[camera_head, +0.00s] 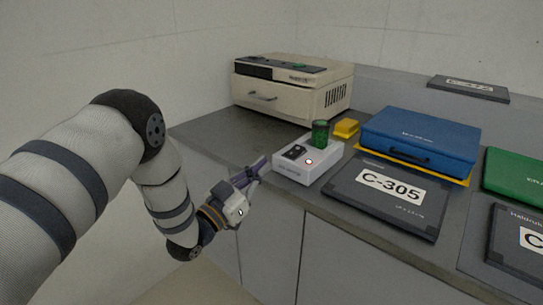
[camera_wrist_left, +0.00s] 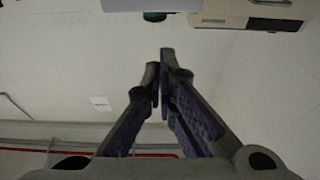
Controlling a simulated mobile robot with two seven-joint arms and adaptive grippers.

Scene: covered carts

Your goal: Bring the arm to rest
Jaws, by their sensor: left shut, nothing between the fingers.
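My left arm comes in from the left in the head view. Its left gripper (camera_head: 262,164) is shut and empty, just in front of the counter edge, with its fingertips close to the left side of a small white box (camera_head: 308,168). I cannot tell whether they touch. In the left wrist view the two fingers (camera_wrist_left: 163,62) meet at their tips with nothing between them. My right gripper does not show.
The space before the cabinet fronts looks clear.

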